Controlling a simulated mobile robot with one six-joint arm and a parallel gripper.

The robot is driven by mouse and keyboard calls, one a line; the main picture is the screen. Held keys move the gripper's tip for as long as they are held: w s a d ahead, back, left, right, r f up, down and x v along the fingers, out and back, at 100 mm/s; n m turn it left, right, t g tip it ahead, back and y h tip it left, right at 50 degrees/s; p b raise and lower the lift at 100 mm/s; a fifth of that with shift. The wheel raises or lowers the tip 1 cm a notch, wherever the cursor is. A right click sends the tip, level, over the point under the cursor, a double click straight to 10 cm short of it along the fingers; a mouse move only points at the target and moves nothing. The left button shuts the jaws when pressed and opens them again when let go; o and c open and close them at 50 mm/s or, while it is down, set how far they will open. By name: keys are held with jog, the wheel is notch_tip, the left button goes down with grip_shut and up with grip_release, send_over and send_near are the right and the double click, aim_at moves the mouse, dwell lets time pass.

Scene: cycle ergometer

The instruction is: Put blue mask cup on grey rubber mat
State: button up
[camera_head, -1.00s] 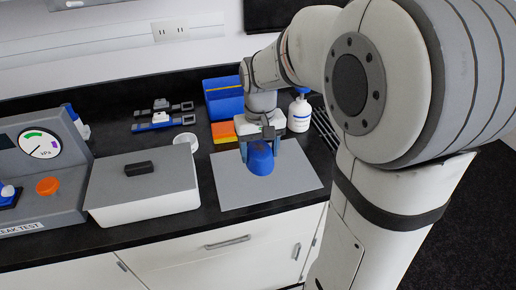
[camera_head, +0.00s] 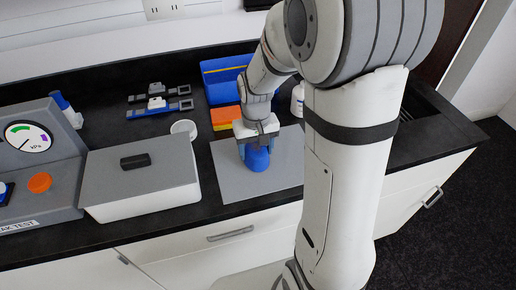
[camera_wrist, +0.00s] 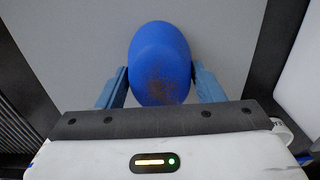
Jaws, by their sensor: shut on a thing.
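The blue mask cup (camera_head: 256,158) is between the fingers of my gripper (camera_head: 257,150), over the grey rubber mat (camera_head: 226,182). In the wrist view the cup (camera_wrist: 160,62) shows as a smooth blue dome with a dark smudge, with a blue-grey finger on each side. My gripper (camera_wrist: 160,88) is shut on it. The mat (camera_wrist: 225,35) fills the background behind the cup. I cannot tell whether the cup touches the mat or is held just above it.
A white box with a grey lid (camera_head: 140,175) stands left of the mat. A white cup (camera_head: 184,129), an orange block (camera_head: 226,116) and a blue bin (camera_head: 222,82) are behind. A gauge panel (camera_head: 35,150) stands at the far left. The mat's front left is clear.

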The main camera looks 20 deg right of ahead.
aim_at(256, 148)
jog(key=shift+f, duration=0.25)
jog(key=o, duration=1)
notch_tip(256, 148, up, 11)
jog(key=s+r+t, duration=0.1)
jog(key=s+t, duration=0.2)
jog(key=s, duration=1.1)
jog(key=shift+s+d+r, duration=0.2)
jog(key=shift+d+r, duration=0.05)
jog(key=shift+r, duration=0.1)
